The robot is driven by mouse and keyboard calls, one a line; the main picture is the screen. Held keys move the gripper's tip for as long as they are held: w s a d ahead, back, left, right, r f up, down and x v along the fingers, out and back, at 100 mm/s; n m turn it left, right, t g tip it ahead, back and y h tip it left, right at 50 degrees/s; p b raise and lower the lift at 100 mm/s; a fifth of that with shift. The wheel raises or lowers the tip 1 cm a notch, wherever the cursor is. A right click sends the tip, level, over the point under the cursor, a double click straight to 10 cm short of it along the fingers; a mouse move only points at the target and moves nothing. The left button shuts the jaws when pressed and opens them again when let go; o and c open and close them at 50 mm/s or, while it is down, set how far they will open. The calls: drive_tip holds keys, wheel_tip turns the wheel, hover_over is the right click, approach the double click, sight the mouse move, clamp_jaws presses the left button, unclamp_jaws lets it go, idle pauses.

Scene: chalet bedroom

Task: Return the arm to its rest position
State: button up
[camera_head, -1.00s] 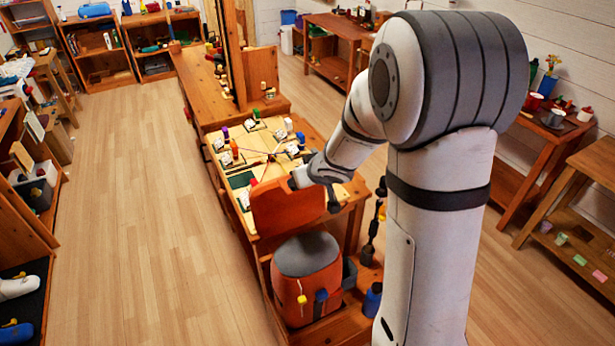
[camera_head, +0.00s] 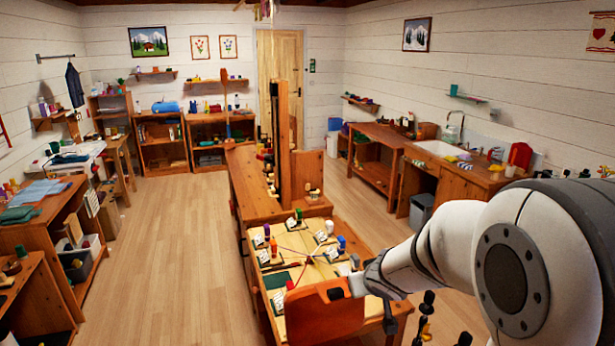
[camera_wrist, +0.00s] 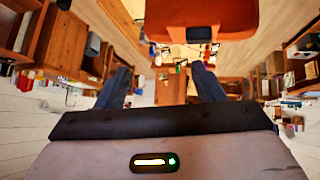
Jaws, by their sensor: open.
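My arm enters from the right in the head view and reaches left over the near end of the worktable (camera_head: 300,240). My gripper (camera_head: 352,282) is small there, next to an orange-brown upright panel (camera_head: 318,318) at the table's near edge. In the wrist view my gripper (camera_wrist: 162,84) has its two dark fingers wide apart, with nothing held between them. An orange block-like surface (camera_wrist: 215,15) shows beyond the fingers at the top of that view. Whether it touches the gripper I cannot tell.
Small cards and coloured bottles stand on the worktable, with a tall wooden post (camera_head: 283,140) behind. A sink counter (camera_head: 450,165) stands at the right and a shelf bench (camera_head: 60,220) at the left. The wooden floor (camera_head: 165,260) between is open.

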drive_tip(key=s+m+g+b, duration=0.2)
drive_tip(key=s+g+b, duration=0.3)
drive_tip(key=s, duration=2)
drive_tip(key=shift+s+a+f+b, duration=0.15)
drive_tip(key=shift+f+b, duration=0.2)
drive_tip(key=shift+b, duration=0.1)
drive_tip(key=shift+c, duration=0.5)
idle(0.5)
